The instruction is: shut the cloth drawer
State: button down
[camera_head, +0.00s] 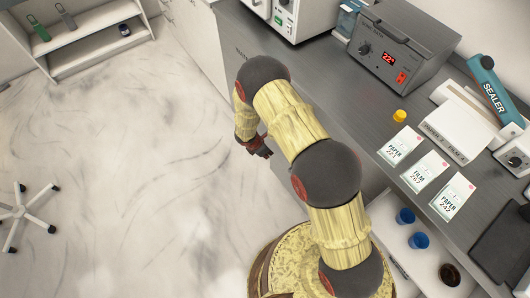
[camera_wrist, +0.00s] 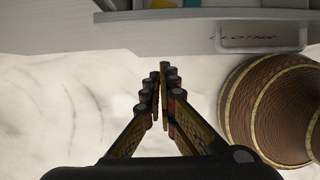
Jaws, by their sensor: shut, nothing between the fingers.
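The cloth drawer (camera_wrist: 150,38) shows at the top of the wrist view, a pale front with a partly legible "CLOTHS" label and a bar handle (camera_wrist: 262,48). It stands open, and a strip of its inside shows beyond the front with yellow and green items. My gripper (camera_wrist: 162,68) is shut and empty, its fingertips together just below the drawer front in the picture, left of the handle. I cannot tell whether they touch it. In the head view my gripper (camera_head: 261,151) hangs beside the counter front, and my arm hides the cloth drawer.
Another open drawer (camera_head: 398,265) at lower right holds blue cups (camera_head: 405,216) and a brown cup (camera_head: 450,274). The grey counter (camera_head: 335,95) carries a bath unit (camera_head: 400,45), paper packets and a sealer (camera_head: 490,88). The marbled floor (camera_head: 130,150) at left is clear up to a wheeled stool base (camera_head: 22,212).

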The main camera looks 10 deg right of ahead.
jog(key=shift+w+d+f+b, duration=0.35)
jog(key=shift+d+f, duration=0.1)
jog(key=shift+d, duration=0.3)
jog(key=shift+w+d+f+b, duration=0.3)
jog(key=shift+d+f, duration=0.1)
jog(key=shift+d, duration=0.4)
jog(key=shift+w+d+f+b, duration=0.35)
jog(key=shift+d+f, duration=0.1)
jog(key=shift+d, duration=0.3)
jog(key=shift+d, duration=0.1)
